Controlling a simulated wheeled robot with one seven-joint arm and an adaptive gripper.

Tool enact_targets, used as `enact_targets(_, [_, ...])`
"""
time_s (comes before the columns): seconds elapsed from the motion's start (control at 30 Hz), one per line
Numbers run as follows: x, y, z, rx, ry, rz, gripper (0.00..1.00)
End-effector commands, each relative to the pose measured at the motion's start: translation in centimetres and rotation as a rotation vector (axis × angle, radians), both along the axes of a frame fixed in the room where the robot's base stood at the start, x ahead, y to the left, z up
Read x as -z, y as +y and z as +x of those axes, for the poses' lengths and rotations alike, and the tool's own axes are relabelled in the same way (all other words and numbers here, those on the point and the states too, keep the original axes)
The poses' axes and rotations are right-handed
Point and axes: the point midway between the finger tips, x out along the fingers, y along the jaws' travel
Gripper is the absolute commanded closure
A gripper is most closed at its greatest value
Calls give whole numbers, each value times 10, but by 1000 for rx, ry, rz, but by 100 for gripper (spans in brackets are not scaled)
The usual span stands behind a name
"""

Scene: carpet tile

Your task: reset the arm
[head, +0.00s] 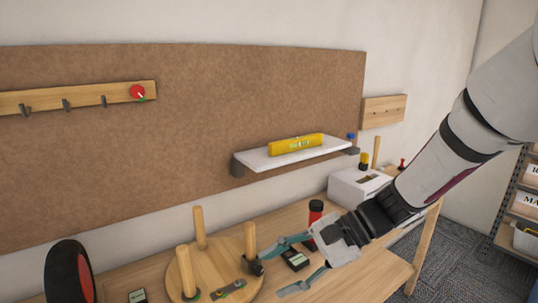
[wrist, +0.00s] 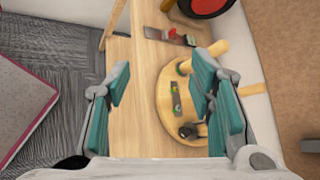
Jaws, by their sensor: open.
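My gripper (head: 283,266) is open, with teal finger pads, and nothing is between its fingers. In the head view it hangs over the right part of the wooden table (head: 376,272), just right of a round wooden board with pegs (head: 216,274). In the wrist view my gripper (wrist: 165,98) points down towards the table, with the round board (wrist: 169,98) showing between and below the fingers. My arm reaches in from the upper right of the head view.
A red-and-black bottle (head: 315,212) stands behind my gripper. A white box (head: 352,188) is at the back right. A black-and-red round object (head: 70,272) stands at the left.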

Motion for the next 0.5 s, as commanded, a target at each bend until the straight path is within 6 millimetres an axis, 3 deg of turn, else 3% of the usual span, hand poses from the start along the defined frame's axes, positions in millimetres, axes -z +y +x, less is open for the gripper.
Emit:
enact_targets(0.2, [-22, -27, -54, -191, -209, -259, 51])
enact_targets(0.5, [-46, -83, -109, -402, -495, -618, 51])
